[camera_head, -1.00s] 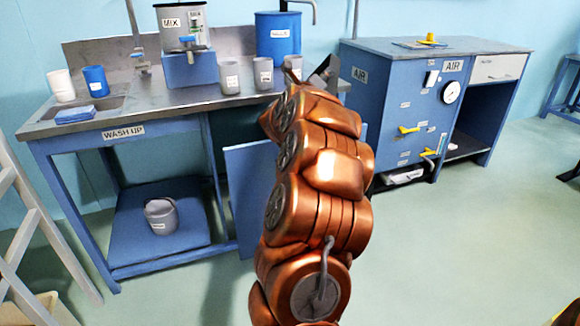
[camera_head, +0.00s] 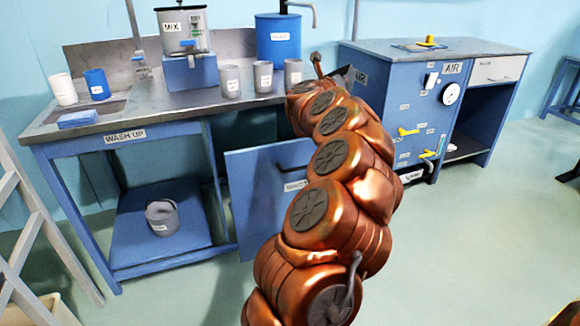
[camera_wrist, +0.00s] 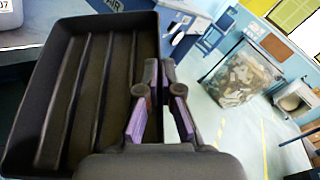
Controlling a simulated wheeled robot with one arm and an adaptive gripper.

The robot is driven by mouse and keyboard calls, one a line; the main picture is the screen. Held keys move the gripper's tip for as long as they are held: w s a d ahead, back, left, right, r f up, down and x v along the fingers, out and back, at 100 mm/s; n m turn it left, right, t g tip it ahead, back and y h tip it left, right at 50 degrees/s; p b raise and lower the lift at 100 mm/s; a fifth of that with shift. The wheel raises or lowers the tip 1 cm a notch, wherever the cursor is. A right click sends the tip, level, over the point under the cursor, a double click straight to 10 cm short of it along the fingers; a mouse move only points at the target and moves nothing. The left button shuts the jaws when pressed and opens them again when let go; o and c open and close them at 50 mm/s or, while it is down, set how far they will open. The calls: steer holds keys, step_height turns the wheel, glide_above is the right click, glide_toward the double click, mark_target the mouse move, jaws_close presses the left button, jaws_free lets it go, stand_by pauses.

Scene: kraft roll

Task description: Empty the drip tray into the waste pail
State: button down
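The drip tray (camera_wrist: 95,90) is a black, ribbed, shallow tray filling the left of the wrist view. No liquid can be made out in it. My gripper (camera_wrist: 159,75) has purple-padded fingers and appears shut on the tray's right wall. In the head view my copper arm hides most of the gripper and tray; only a dark bit shows past the arm's end, by the blue air cabinet. A grey pail (camera_head: 162,217) with a small unreadable label, likely the waste pail, stands on the lower shelf of the wash-up bench, well left of my arm.
The wash-up bench (camera_head: 115,127) holds grey cups (camera_head: 263,76), a mixing pot (camera_head: 183,30) and a blue tank (camera_head: 278,40). A blue door panel (camera_head: 245,200) stands below it. The air cabinet (camera_head: 400,75) is right; a ladder (camera_head: 45,235) stands left.

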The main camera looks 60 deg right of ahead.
mark_target(353, 81)
steer(key=shift+s+d+f+m+y+p, duration=0.1)
steer(key=shift+s+d+m+y+p, duration=0.5)
steer(key=shift+s+d+p, duration=0.5)
steer(key=s+d+f+m+t+y+p, duration=0.1)
steer(key=s+d+f+m+y+p, duration=0.2)
steer(key=s+d+f+p, duration=0.1)
step_height(353, 81, down, 2)
steer(key=s+p, duration=0.1)
steer(key=p, duration=0.1)
steer(key=shift+d+f+m+t+p, duration=0.2)
steer(key=shift+f+m+t+p, duration=0.1)
steer(key=shift+t+p, duration=0.1)
steer(key=shift+s, duration=0.15)
step_height(353, 81, up, 4)
steer(key=p, duration=0.3)
steer(key=shift+f, duration=0.1)
